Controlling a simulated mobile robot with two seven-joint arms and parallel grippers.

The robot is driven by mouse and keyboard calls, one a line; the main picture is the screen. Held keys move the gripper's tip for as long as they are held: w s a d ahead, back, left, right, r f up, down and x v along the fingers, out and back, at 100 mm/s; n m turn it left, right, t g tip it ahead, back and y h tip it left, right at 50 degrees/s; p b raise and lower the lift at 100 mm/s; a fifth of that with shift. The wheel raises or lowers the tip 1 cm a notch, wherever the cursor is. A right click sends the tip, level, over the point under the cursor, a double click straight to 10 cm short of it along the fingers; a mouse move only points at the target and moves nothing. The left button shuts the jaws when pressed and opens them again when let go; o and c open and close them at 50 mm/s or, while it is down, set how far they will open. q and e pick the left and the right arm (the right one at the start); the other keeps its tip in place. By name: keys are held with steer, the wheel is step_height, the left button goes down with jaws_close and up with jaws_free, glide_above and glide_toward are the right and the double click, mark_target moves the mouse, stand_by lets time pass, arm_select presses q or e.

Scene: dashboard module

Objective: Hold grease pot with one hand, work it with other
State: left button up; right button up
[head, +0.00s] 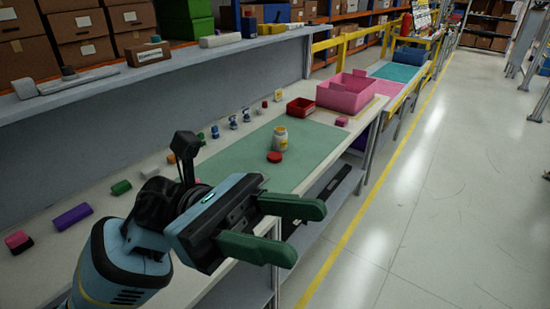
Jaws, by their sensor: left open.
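The grease pot appears to be the pale jar with a yellow label (280,138), standing upright on the green mat (235,156) on the workbench. A red round lid-like piece (275,157) lies on the mat just in front of it. My left gripper (305,231) is open and empty, its two green fingers spread apart. It is nearer to the camera than the jar, over the bench's front edge, and touches neither the jar nor the red piece. My right gripper does not show.
A red bin (300,107) and a pink crate (346,93) stand beyond the mat. Small blue-topped bottles (233,122) and coloured blocks, including a purple one (73,216), line the bench's back. A grey shelf (160,72) runs above. The aisle floor at right is clear.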

arm_select(q)
steer(key=w+a+f+n+t+h, duration=0.3)
steer(key=w+f+n+t, duration=0.15)
steer(key=n+t, duration=0.75)
steer(key=w+a+f+n+t+h, duration=0.2)
steer(key=w+f+n+t+h, duration=0.3)
steer(key=n+t, duration=0.7)
steer(key=w+a+f+n+t+y, duration=0.2)
steer(key=a+f+n+t+y, duration=0.15)
steer(key=f+n+y, duration=0.55)
steer(key=w+a+f+n+t+y, duration=0.2)
steer(key=f+n+t+y, duration=0.3)
steer(key=n, duration=0.6)
steer(key=s+a+f+n+g+y, duration=0.3)
steer(key=f+n+y, duration=0.15)
steer(key=f, duration=0.45)
steer(key=s+a+f+n+g+y, duration=0.25)
steer(key=s+f+n+y, duration=0.2)
steer(key=f, duration=0.45)
steer(key=s+a+f+n+g+y, duration=0.1)
steer(key=s+a+f+n+g, duration=0.1)
steer(key=s+f, duration=0.5)
steer(key=s+a+f+n+g, duration=0.3)
steer(key=s+f, duration=0.3)
steer(key=s, duration=0.2)
steer(key=shift+s+a+f+n+g+y, duration=0.3)
steer(key=shift+f+g+y, duration=0.1)
steer(key=shift+g, duration=0.1)
steer(key=shift+c, duration=0.3)
